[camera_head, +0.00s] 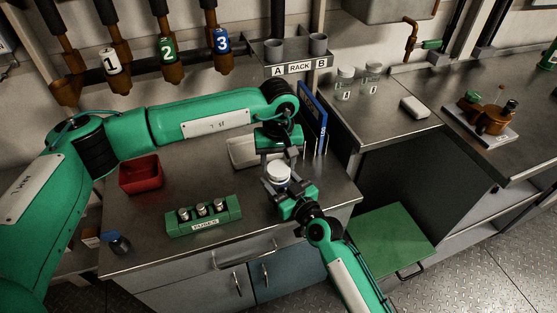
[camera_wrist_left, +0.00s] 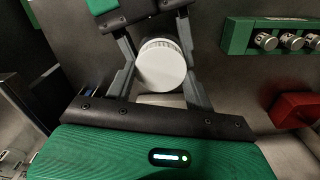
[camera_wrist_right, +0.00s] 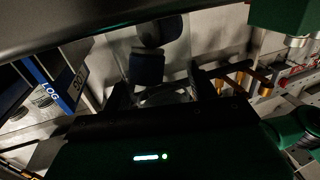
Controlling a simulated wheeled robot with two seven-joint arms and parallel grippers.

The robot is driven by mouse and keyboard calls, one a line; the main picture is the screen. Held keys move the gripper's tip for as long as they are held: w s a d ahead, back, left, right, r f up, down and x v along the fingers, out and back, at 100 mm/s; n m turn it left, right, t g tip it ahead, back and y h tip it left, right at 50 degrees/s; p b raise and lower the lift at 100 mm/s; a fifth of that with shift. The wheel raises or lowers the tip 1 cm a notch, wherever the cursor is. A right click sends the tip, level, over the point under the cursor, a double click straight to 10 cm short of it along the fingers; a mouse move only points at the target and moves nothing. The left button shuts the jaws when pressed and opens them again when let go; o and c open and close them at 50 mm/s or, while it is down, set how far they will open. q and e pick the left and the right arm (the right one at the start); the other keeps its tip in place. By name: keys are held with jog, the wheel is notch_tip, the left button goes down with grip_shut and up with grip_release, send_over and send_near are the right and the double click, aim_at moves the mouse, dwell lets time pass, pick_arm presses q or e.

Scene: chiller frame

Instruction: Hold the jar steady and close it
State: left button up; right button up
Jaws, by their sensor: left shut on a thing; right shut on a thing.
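A jar with a round white lid (camera_head: 279,172) stands upright over the right part of the bench; its body is mostly hidden by the fingers. The lid (camera_wrist_left: 162,65) shows its flat top and ridged rim in the left wrist view. My left gripper (camera_head: 276,162) reaches it from behind and my right gripper (camera_head: 285,187) from the front. Both have their fingers shut around the jar. I cannot tell which fingers press on the lid and which on the body, nor whether the lid is fully seated. The right wrist view is dark, and the jar is unclear there.
A green rack (camera_head: 204,216) with several small capped vials and a red bin (camera_head: 141,175) stand left of the jar. A pale tray (camera_head: 243,151) lies behind. A blue log binder (camera_head: 314,123) stands close behind the grippers. The bench's front edge is near my right arm.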

pick_arm(q)
jog(key=shift+f, duration=0.35)
pick_arm(e)
grip_shut()
pick_arm(q)
jog(key=m, duration=0.7)
jog(key=shift+d, duration=0.15)
jog(key=m, duration=0.6)
jog(key=o, duration=0.9)
jog(key=shift+s, duration=0.1)
jog(key=shift+r, duration=2.25)
